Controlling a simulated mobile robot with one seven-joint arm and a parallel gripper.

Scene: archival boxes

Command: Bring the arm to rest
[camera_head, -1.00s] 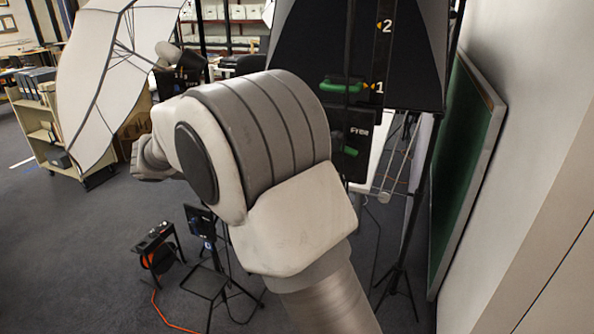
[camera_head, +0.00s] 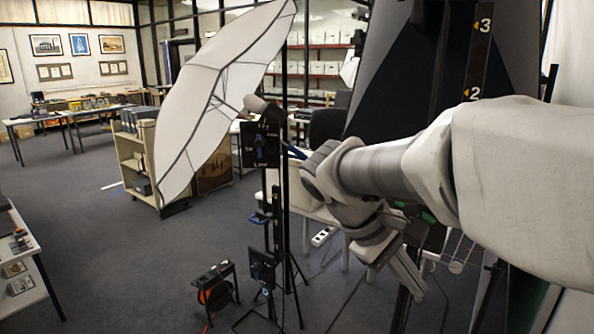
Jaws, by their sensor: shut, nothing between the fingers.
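My arm reaches in from the right edge of the head view, its pale upper part large and close, and bends at the grey forearm. My gripper (camera_head: 414,288) hangs below the wrist, right of centre, pointing down and to the right. Its fingers look closed together and hold nothing. It is in the air; its exact distance from the stands behind it cannot be told. My arm hides part of the dark panel and the right side of the room.
A white umbrella (camera_head: 207,95) on a stand is left of my arm. A tall dark panel with numbers (camera_head: 480,50) stands behind it. A book cart (camera_head: 133,160) is further left. Open floor (camera_head: 110,260) lies left.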

